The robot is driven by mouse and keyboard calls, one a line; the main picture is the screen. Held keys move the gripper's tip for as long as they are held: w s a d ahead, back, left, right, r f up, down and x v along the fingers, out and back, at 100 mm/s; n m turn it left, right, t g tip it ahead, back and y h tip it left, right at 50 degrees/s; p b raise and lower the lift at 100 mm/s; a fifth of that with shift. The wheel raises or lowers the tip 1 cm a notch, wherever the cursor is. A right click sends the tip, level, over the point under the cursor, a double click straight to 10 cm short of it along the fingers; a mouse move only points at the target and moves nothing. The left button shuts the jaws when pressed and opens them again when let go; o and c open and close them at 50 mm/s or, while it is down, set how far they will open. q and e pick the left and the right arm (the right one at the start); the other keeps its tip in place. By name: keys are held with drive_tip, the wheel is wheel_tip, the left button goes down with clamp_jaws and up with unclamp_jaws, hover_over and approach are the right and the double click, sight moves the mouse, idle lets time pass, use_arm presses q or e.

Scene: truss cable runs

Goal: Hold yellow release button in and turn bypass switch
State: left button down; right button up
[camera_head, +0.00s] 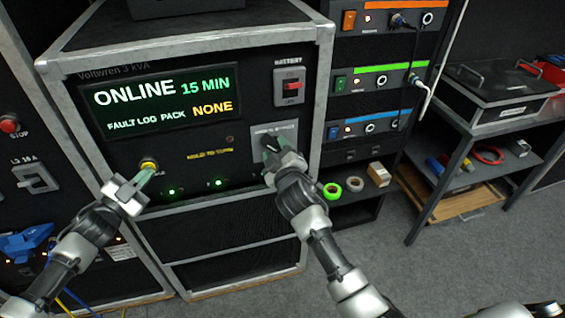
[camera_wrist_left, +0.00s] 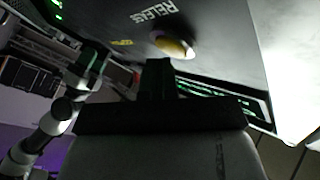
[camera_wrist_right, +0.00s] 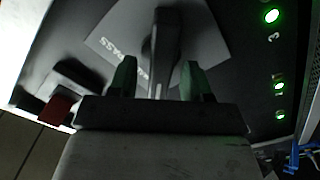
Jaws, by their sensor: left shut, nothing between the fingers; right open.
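The yellow release button (camera_head: 148,163) sits low on the front of the Voltwren unit; it also shows in the left wrist view (camera_wrist_left: 174,44). My left gripper (camera_head: 146,176) is shut and empty, its tips right at the button. I cannot tell whether they press it. The bypass switch is a grey lever on a light plate (camera_head: 262,135); its handle (camera_wrist_right: 165,45) stands out in the right wrist view. My right gripper (camera_wrist_right: 158,78) is open, with a finger on each side of the handle, apart from it. In the head view the right gripper (camera_head: 276,160) covers much of the switch.
The display (camera_head: 160,103) reads ONLINE, 15 MIN, FAULT LOG PACK NONE. A red battery switch (camera_head: 291,88) sits above the bypass plate. Green lamps (camera_head: 172,191) glow below. A rack with tape rolls (camera_head: 333,190) and a bench (camera_head: 490,100) stand to the right.

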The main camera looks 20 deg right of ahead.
drive_tip(key=s, duration=1.1)
drive_tip(key=shift+s, duration=0.25)
use_arm(q)
drive_tip(key=shift+s, duration=0.1)
drive_tip(key=shift+s+p, duration=0.65)
drive_tip(key=shift+s, duration=0.2)
use_arm(e)
drive_tip(key=shift+r, duration=0.6)
drive_tip(key=shift+w, duration=0.1)
use_arm(q)
drive_tip(key=s+p, duration=0.3)
drive_tip(key=s, duration=0.2)
use_arm(e)
wheel_tip(320, 180, up, 3)
